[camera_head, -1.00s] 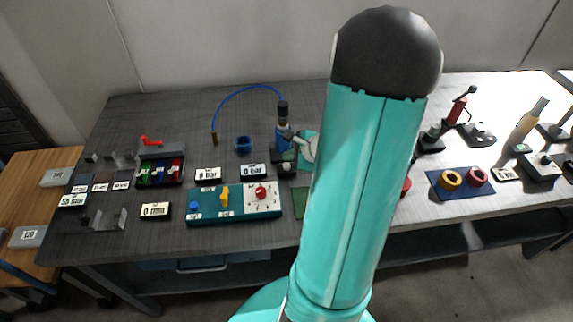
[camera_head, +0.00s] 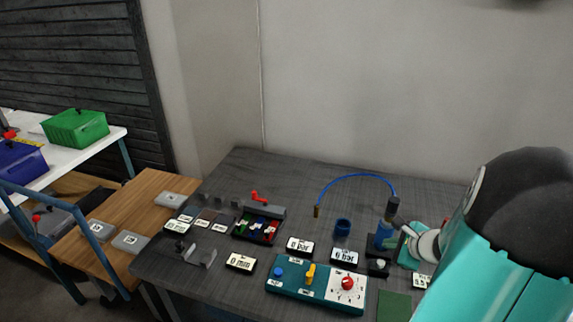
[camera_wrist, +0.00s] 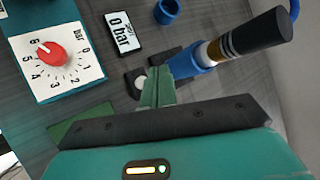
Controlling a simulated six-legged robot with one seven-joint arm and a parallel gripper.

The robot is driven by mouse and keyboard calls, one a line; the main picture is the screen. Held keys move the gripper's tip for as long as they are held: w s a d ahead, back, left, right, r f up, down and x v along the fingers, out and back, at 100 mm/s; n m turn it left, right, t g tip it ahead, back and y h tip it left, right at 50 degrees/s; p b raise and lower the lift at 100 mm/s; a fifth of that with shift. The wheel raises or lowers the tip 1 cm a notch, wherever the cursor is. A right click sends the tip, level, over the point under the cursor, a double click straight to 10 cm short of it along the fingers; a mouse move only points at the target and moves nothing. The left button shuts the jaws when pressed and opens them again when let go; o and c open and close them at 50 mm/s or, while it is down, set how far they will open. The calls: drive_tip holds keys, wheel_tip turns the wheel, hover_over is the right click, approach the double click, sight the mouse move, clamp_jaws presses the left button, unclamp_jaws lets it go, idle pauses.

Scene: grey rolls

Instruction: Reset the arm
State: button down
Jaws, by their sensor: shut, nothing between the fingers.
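My gripper (camera_wrist: 157,90) shows in the wrist view with its green fingers together and nothing between them. It is over the grey table (camera_head: 190,283), beside a blue device with a black and brass cylindrical top (camera_wrist: 235,45). I cannot tell whether the fingers touch it. In the head view my teal arm with its dark rounded joint fills the lower right. The blue device (camera_head: 384,235) stands just left of my arm there, and the gripper's fingertips cannot be made out in that view.
A teal panel with a red dial (camera_head: 347,284) and "0 bar" displays (camera_head: 299,247) lie left of my arm. A blue cup (camera_head: 342,228) and a blue hose (camera_head: 355,176) are behind. A wooden side table (camera_head: 130,210) and green bin (camera_head: 75,128) are farther left.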

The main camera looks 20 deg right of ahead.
drive_tip(key=w+a+r+n+g+y, duration=0.1)
drive_tip(key=a+r+n, duration=0.5)
drive_tip(key=a, duration=0.4)
drive_tip(key=w+a+r+n+g+y, duration=0.15)
drive_tip(key=a+r+n, duration=0.25)
drive_tip(key=a+n, duration=0.45)
drive_tip(key=s+a+r+n+h, duration=0.1)
drive_tip(key=s+a+r+n, duration=0.3)
drive_tip(key=s+a+n, duration=0.1)
drive_tip(key=s+a+r+n+g+h, duration=0.1)
drive_tip(key=s+a+r+n, duration=0.3)
drive_tip(key=s+a+n, duration=0.2)
drive_tip(key=a+n, duration=0.1)
drive_tip(key=a, duration=0.1)
drive_tip(key=shift+a+h, duration=0.3)
drive_tip(key=shift+h, duration=0.05)
